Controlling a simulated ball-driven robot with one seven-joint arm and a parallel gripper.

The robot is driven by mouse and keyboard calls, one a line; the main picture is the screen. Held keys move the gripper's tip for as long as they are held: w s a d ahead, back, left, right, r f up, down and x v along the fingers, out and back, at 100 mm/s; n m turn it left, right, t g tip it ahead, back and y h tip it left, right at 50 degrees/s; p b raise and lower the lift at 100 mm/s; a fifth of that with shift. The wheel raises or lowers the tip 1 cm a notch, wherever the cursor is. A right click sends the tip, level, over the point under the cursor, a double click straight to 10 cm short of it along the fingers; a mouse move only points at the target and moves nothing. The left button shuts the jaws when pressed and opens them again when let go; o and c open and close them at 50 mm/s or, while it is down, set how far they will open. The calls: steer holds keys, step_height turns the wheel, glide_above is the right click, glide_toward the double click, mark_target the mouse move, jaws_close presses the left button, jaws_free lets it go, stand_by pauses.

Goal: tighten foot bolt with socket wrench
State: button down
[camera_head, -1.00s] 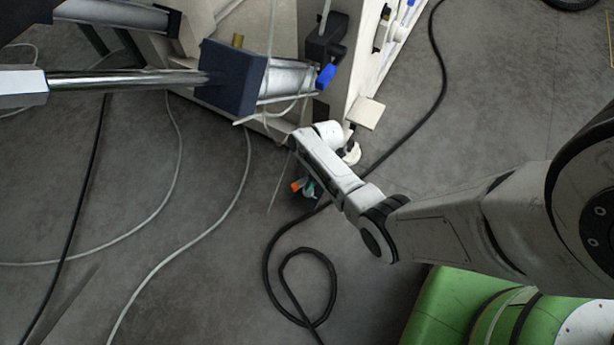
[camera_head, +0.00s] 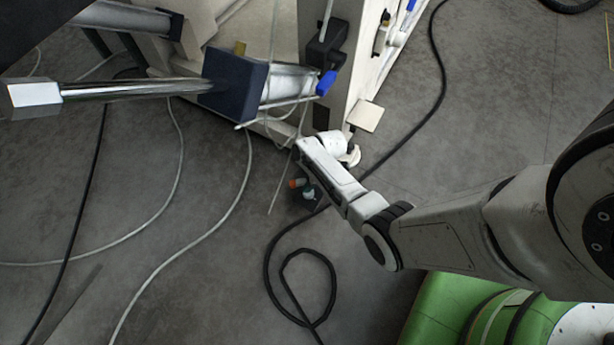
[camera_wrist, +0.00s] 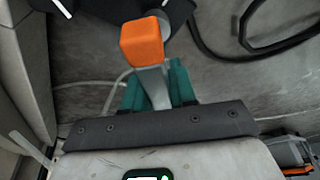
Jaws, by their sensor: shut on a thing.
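My gripper (camera_wrist: 157,84) has teal fingers on both sides of the grey shaft of the socket wrench (camera_wrist: 142,42), and it is shut on it. The wrench's orange end block points up toward the camera in the wrist view. In the head view my gripper (camera_head: 309,194) is low by the machine's near corner, largely under my arm; the wrench's orange end (camera_head: 297,183) shows at its left. A flat beige plate (camera_head: 365,116) sticks out from the machine base, up and right of my gripper. I cannot make out the foot bolt or whether the socket touches it.
The beige machine frame (camera_head: 346,60) stands above my gripper. A dark blue block (camera_head: 232,84) on a chrome rod (camera_head: 130,88) juts left. A black cable (camera_head: 268,280) loops on the floor near my gripper; pale cables lie to the left. Open grey floor lies right.

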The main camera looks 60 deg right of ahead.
steer(key=shift+m+p, duration=0.3)
steer(key=shift+m, duration=0.7)
steer(key=shift+d+m+t+h+p, duration=0.1)
steer(key=shift+m+t+h+p, duration=0.35)
steer(key=shift+m, duration=0.75)
steer(key=shift+m, duration=0.3)
steer(key=shift+f+m+h, duration=0.1)
steer(key=shift+m+h, duration=0.35)
steer(key=shift+m, duration=0.35)
steer(key=shift+w+d+m+h+p, duration=0.1)
steer(key=shift+m+h+p, duration=0.3)
steer(key=shift+m, duration=0.8)
